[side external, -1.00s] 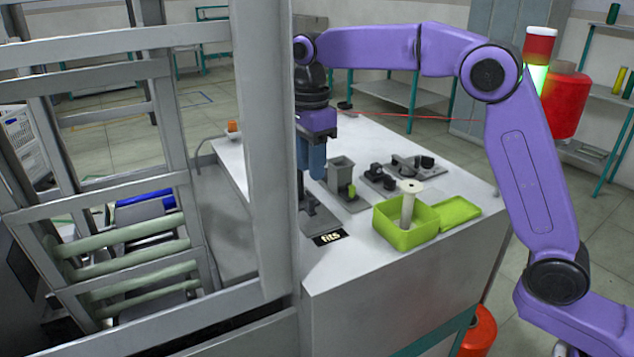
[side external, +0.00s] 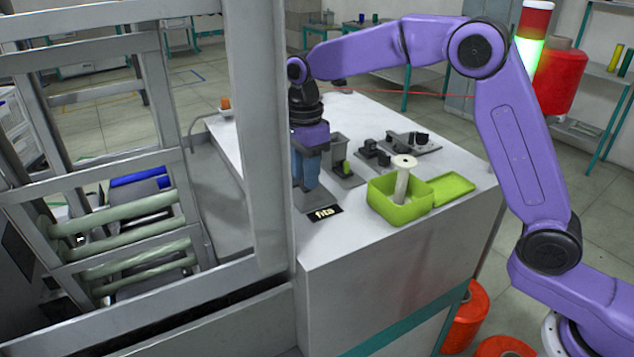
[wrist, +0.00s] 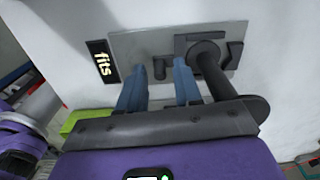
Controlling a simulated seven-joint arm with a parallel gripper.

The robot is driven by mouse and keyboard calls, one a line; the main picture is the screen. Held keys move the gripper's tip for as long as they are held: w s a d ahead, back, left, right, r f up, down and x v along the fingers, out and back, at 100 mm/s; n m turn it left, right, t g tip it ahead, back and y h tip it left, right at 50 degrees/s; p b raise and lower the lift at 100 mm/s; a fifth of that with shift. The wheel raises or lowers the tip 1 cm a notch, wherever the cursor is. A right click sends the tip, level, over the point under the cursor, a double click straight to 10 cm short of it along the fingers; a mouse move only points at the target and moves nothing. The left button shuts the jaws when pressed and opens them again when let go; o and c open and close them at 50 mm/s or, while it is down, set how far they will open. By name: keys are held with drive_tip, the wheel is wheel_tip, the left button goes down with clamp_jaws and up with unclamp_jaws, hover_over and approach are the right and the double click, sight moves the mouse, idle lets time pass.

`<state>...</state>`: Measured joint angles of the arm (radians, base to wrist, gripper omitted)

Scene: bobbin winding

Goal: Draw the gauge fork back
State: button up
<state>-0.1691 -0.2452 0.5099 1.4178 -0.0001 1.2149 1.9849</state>
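The gauge is a grey plate (wrist: 135,45) with a small dark upright peg (wrist: 159,68), which looks like the fork's handle, and a dark block with a round post (wrist: 212,75) on the right. The fork's prongs cannot be made out. My gripper (wrist: 160,86) points down over the plate, its two blue fingers apart. In the wrist view the peg shows in the gap between the fingertips, with space on both sides; contact is not visible. In the side view my gripper (side external: 306,180) is low over the gauge base (side external: 312,203) and hides most of the gauge.
A black "fits" label (side external: 325,212) lies beside the gauge. A grey frame post (side external: 258,150) rises at the left.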

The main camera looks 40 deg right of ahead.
drive_tip(key=c, duration=0.6)
drive_tip(key=shift+r, duration=0.1)
